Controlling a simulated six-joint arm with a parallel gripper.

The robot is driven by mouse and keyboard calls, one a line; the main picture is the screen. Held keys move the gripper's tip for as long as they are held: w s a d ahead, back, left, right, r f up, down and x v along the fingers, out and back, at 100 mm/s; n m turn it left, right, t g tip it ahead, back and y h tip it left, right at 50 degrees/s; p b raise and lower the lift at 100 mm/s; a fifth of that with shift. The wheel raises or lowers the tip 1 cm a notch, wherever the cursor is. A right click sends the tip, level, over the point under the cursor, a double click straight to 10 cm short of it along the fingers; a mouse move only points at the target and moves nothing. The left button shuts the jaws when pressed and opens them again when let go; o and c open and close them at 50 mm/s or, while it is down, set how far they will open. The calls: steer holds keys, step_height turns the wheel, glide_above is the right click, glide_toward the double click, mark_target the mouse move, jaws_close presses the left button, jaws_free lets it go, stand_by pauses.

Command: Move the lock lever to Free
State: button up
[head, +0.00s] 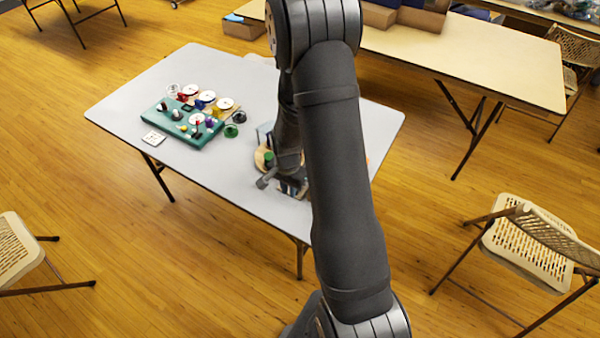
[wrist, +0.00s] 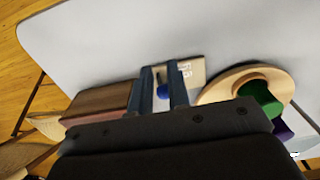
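My gripper (wrist: 162,84) shows in the wrist view with its two blue-grey fingers apart. A small blue knob (wrist: 162,92) shows between the fingers; I cannot tell whether either finger touches it. A light tan plate (wrist: 190,69) with dark lettering lies just beyond and right of the fingers, and its text is not readable enough to name a setting. I cannot tell for sure that the blue knob is the lock lever. In the head view my own arm covers much of this area, and the fingertips are not clear there.
Right of the fingers stands a round wooden piece (wrist: 225,86) with a green part (wrist: 262,98). A brown box (wrist: 103,101) stands close on the left.

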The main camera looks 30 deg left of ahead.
step_height(320, 180, up, 7)
stand_by(0.6)
steer(key=shift+r, duration=0.1)
steer(key=o, duration=0.7)
steer(key=shift+w+a+r+m, duration=0.15)
steer(key=shift+w+a+m, duration=0.1)
steer(key=shift+w+m, duration=0.05)
steer(key=o, duration=1.1)
steer(key=w+a+r+m, duration=0.1)
steer(key=w+m, duration=0.1)
steer(key=w+a+r+m, duration=0.4)
steer(key=m, duration=0.1)
steer(key=shift+o, duration=0.2)
steer(key=w+a+r+m, duration=0.5)
steer(key=w+r+m, duration=0.2)
steer(key=r+m, duration=0.25)
steer(key=shift+m, duration=0.45)
steer(key=f, duration=1)
steer(key=shift+s+a+f, duration=0.1)
steer(key=shift+s+f, duration=0.05)
steer(key=shift+s, duration=0.1)
